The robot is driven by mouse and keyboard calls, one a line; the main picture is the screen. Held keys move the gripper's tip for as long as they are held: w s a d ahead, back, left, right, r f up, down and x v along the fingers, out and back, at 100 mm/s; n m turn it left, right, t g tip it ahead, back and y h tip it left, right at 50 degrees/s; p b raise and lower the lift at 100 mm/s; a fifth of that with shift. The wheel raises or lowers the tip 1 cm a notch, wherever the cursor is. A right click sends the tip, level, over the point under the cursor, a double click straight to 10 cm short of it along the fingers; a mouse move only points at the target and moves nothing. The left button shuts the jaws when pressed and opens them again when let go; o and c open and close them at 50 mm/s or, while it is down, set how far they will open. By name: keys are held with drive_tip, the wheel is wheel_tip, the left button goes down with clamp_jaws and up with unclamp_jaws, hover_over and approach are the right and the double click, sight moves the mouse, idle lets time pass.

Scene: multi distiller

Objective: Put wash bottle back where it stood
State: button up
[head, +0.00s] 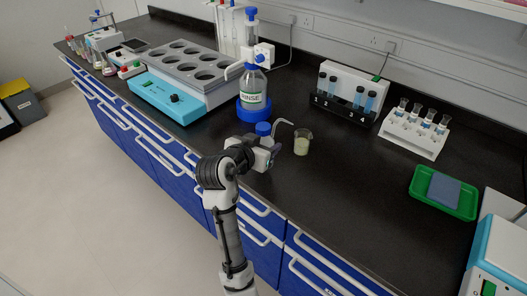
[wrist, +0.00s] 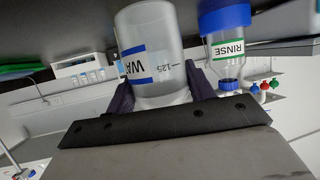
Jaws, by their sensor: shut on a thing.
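The wash bottle shows its blue cap (head: 263,128) and bent pale spout in the head view; my arm hides most of its body. My gripper (head: 266,152) is shut on it near the bench's front edge. In the wrist view, the clear bottle body (wrist: 150,45) sits between the two dark fingers, with a partly visible "WA" label and a 125 mark. The spout points right, towards a small beaker (head: 302,145) of pale liquid. Whether the bottle's base touches the bench is hidden.
A RINSE bottle (head: 253,98) on a blue base stands behind the wash bottle. A heating block with wells (head: 185,75) is to the left. A vial rack (head: 340,108), a white flask rack (head: 414,132) and a green tray (head: 420,189) stand right.

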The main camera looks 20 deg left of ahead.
drive_tip(key=shift+f, duration=1.55)
drive_tip(key=shift+f, duration=0.1)
drive_tip(key=shift+f, duration=0.1)
drive_tip(key=o, duration=0.8)
drive_tip(key=shift+c, duration=0.2)
drive_tip(key=shift+r, duration=0.25)
drive_tip(key=b+v, duration=0.2)
drive_tip(key=v, duration=1)
